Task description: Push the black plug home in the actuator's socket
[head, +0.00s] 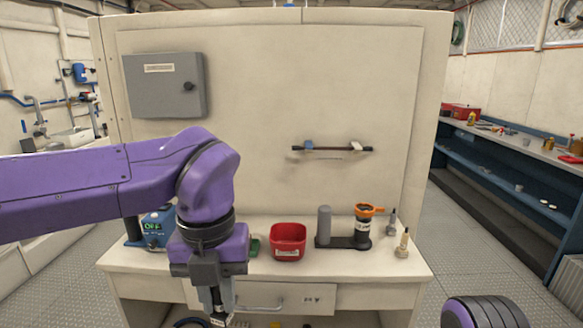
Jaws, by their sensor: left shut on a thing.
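My left gripper (218,310) points down at the bottom edge of the head view, in front of the bench. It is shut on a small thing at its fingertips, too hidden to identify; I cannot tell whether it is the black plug. A unit with a black base (338,242), a grey cylinder (324,225) and a black cylinder (362,231) topped by an orange ring (368,210) stands on the bench, right of the gripper and apart from it. It may be the actuator; no socket can be made out. My right gripper is out of view.
A red bin (288,241) stands on the bench (400,272). A blue box reading OFF (155,230) is partly behind my left arm. Two small bottles (403,243) (391,222) stand at the right. A grey cabinet (165,86) and a dark bar (332,149) are on the back panel.

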